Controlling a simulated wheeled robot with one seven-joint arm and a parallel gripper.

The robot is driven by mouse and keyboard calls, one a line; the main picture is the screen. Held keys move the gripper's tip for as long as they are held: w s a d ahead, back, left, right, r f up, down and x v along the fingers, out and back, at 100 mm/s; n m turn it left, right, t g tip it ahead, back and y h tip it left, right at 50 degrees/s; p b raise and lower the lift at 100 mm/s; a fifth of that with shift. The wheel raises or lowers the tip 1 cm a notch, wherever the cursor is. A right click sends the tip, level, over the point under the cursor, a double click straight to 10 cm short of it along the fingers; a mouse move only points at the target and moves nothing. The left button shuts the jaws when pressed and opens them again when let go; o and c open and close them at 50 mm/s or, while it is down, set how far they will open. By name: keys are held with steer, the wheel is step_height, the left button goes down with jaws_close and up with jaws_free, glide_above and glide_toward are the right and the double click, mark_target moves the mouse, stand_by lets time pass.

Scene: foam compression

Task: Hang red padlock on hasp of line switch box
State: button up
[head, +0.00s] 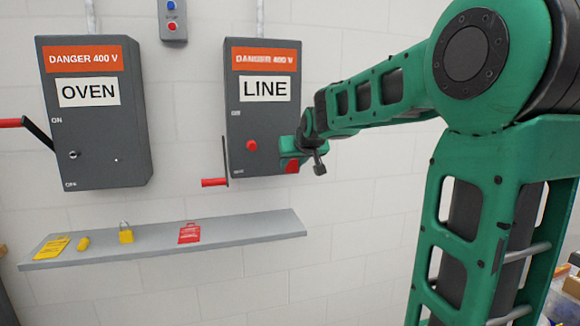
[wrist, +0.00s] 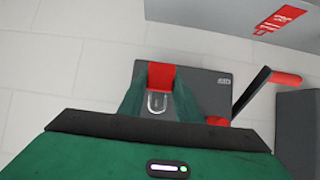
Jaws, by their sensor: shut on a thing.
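The red padlock (head: 292,166) is in my gripper (head: 300,158), at the lower right of the LINE switch box (head: 243,120) in the head view. In the wrist view the padlock (wrist: 160,76) sits between the green fingers of my gripper (wrist: 158,88), with its metal shackle (wrist: 157,103) showing. The gripper is shut on the padlock. The dark box (wrist: 210,85) lies behind it; I cannot tell whether they touch. The box's lever has a red grip (head: 213,182) and points down. A red knob (head: 251,145) is on the box front. I cannot make out the hasp.
The OVEN box (head: 95,130) hangs at left, its red-gripped lever (head: 12,123) raised. Below, a grey shelf (head: 160,245) holds a red tag (head: 189,233), a yellow padlock (head: 126,235) and other yellow items. The LINE lever (wrist: 250,97) is close right of my gripper in the wrist view.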

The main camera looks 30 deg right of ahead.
steer(key=shift+w+d+f, duration=0.2)
steer(key=shift+w+d, duration=0.05)
steer(key=shift+w, duration=0.7)
steer(key=shift+w+d+f, duration=0.25)
steer(key=shift+w, duration=0.65)
steer(key=shift+w+d+f, duration=0.2)
steer(key=shift+w+d, duration=0.05)
steer(key=shift+w, duration=0.7)
steer(key=shift+f, duration=0.1)
steer(key=o, duration=1.2)
